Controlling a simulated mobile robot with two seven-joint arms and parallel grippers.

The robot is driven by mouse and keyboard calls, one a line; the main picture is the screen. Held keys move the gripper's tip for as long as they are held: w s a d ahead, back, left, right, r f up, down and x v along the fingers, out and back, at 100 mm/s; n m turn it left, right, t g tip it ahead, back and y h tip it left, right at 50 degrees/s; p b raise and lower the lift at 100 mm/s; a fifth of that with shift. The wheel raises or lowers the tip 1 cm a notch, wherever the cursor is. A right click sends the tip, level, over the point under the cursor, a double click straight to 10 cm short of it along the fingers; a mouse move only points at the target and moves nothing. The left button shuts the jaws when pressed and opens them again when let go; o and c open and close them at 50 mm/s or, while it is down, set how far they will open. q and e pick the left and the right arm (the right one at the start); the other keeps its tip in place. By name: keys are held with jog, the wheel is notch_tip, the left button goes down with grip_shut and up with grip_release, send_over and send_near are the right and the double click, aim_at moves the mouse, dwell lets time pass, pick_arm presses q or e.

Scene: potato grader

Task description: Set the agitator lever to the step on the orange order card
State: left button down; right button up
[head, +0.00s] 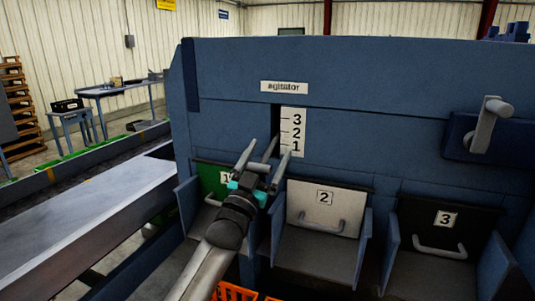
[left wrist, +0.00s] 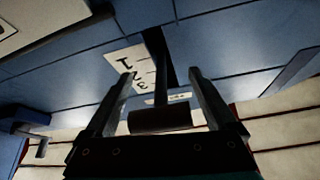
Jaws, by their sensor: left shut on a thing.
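The agitator lever (head: 270,149) sticks out of a dark vertical slot beside a white scale (head: 292,131) marked 3, 2, 1 from top to bottom. It stands in the lower part of the slot, around 1 to 2; the exact step is hard to tell. My left gripper (head: 265,160) is shut on the lever. In the left wrist view the lever's dark handle (left wrist: 160,121) lies between the two fingers, and the scale (left wrist: 132,70) appears upside down behind. The orange order card is not in view. My right gripper is not in view.
Below the slot are chutes with a green flap 1 (head: 212,178), a white flap 2 (head: 323,207) and a black flap 3 (head: 446,227). A grey crank handle (head: 490,124) juts out at right. A conveyor (head: 80,222) runs at left. Orange crates (head: 234,292) show below.

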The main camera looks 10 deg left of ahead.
pick_arm(q)
jog(key=shift+f, duration=0.3)
jog(key=shift+c, duration=0.7)
grip_release()
jog(key=shift+o, duration=0.7)
jog(key=shift+r, duration=0.15)
jog(key=v, duration=1.5)
jog(key=shift+p, duration=0.3)
jog(key=shift+s+a, duration=0.15)
